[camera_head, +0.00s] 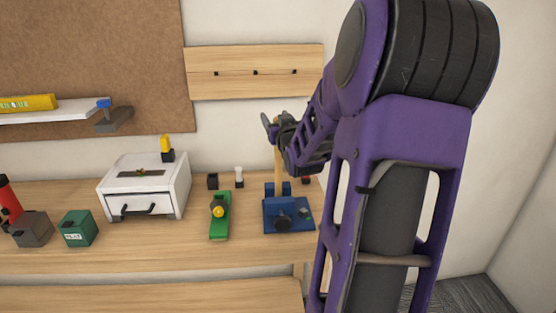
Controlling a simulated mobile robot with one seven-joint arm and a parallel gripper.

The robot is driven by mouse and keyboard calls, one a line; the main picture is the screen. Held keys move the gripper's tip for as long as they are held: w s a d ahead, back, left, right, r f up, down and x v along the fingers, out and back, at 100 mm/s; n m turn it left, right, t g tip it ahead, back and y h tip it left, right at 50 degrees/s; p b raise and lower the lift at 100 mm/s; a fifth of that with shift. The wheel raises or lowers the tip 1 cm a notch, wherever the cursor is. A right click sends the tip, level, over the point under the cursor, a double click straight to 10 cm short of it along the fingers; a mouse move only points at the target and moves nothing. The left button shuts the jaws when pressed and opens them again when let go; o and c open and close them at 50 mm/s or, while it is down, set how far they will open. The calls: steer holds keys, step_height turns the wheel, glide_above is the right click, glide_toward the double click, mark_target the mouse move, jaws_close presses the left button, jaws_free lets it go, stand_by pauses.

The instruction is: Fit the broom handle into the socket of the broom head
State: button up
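A pale wooden rod (277,162), which looks like the broom handle, stands nearly upright above a blue vise-like fixture (289,214) at the right of the workbench. Its lower end meets the blue blocks, and I cannot tell whether it sits in a socket. I cannot clearly pick out a broom head. My gripper (274,127) is at the upper part of the rod, with grey fingers pointing left. The fingers overlap the rod in this view. Their gap is too small and partly hidden to tell whether they grip it.
Left of the fixture on the bench (150,255) stand a green tool (220,222), a white drawer box (144,186), a green box (77,229) and a dark grey block (31,230). A wooden rail (254,86) is on the wall behind. My purple arm blocks the right side.

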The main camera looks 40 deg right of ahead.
jaws_close()
stand_by(1.2)
